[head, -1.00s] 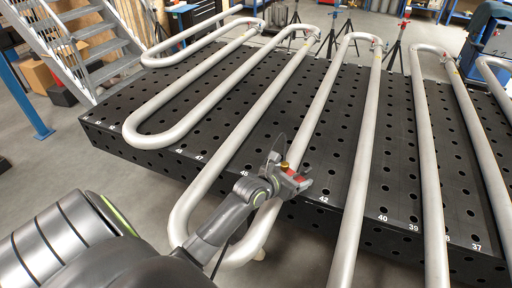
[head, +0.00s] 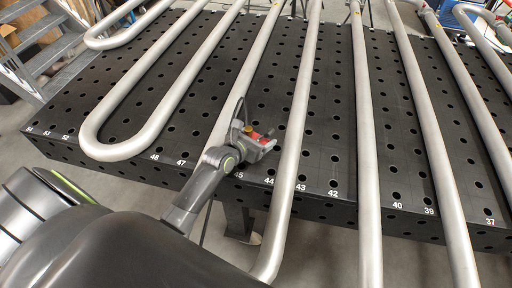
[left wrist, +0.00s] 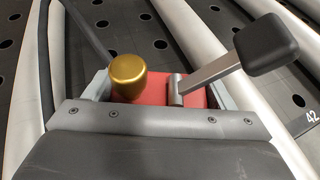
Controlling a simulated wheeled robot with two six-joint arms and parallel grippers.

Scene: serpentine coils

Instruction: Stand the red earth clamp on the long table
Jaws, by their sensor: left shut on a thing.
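The red earth clamp (head: 249,133) is in the jaws of my left gripper (head: 256,142), above the front part of the long table (head: 230,148). In the left wrist view, the clamp's red body (left wrist: 152,92) lies between the jaws, with a brass knob (left wrist: 127,76) and a lever with a black grip (left wrist: 266,43). The gripper is shut on it. In the head view, the clamp appears between two grey tubes, near the marks 45 and 44. I cannot tell its gap above the tabletop. Its underside is hidden. My right gripper is out of view.
Long grey serpentine tubes (head: 296,120) run across the black perforated table and overhang its front edge. Narrow bare strips of tabletop lie between them. Metal stairs (head: 45,50) stand at the back left.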

